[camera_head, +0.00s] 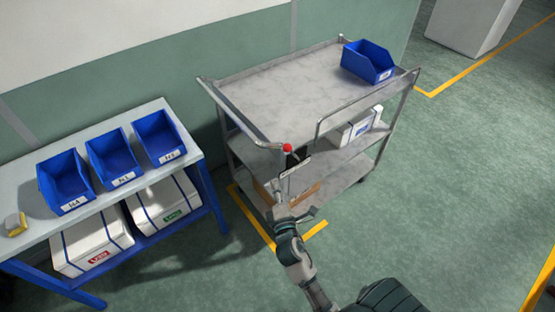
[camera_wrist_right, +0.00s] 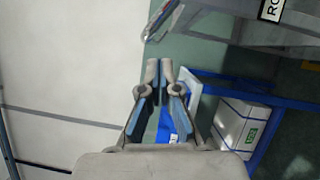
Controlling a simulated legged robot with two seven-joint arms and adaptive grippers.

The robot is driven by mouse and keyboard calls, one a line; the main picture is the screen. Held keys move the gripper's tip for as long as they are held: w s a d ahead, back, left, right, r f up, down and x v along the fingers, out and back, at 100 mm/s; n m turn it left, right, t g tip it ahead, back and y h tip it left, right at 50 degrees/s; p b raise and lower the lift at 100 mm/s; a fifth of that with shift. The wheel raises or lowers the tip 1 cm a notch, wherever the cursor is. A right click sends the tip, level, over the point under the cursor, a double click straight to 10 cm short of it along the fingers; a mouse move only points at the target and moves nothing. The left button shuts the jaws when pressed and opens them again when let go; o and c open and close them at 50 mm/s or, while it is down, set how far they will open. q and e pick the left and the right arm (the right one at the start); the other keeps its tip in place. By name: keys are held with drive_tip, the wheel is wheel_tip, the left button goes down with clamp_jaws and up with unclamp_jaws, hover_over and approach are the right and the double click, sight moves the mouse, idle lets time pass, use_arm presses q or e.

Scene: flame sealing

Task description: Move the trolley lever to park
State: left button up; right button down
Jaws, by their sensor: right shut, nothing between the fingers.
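The grey metal trolley (camera_head: 285,95) stands in the middle of the head view. A red knob (camera_head: 287,147), which looks like the end of the lever, is at its near corner. A small label plate (camera_head: 296,167) shows just below the knob. My right gripper (camera_head: 280,207) is below the knob and in front of the trolley's near end, apart from the knob. In the right wrist view the right gripper (camera_wrist_right: 160,66) is shut and empty, and part of the trolley (camera_wrist_right: 240,28) shows at the upper right. The lever's shaft and setting are not clear. My left gripper is out of view.
A workbench (camera_head: 95,143) with several blue bins stands at the left, with white boxes on its lower shelf. A blue bin (camera_head: 368,61) sits on the trolley's top, and a white box (camera_head: 358,127) on its middle shelf. Floor at the right is clear.

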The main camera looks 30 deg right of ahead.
drive_tip(key=x, duration=0.3)
drive_tip(key=d+x, duration=0.1)
drive_tip(key=x, duration=0.3)
drive_tip(key=d+p+x, duration=0.1)
drive_tip(key=x, duration=0.2)
drive_tip(key=shift+s+d+r, duration=0.1)
drive_tip(key=shift+d+r, duration=0.05)
drive_tip(key=shift+r, duration=0.05)
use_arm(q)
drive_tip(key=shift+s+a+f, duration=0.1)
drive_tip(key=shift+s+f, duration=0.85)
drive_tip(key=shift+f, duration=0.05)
use_arm(e)
drive_tip(key=shift+s+d+r, duration=0.15)
drive_tip(key=shift+s+d, duration=0.05)
drive_tip(key=shift+d, duration=0.55)
drive_tip(key=shift+d+r, duration=0.1)
drive_tip(key=shift+d, duration=0.05)
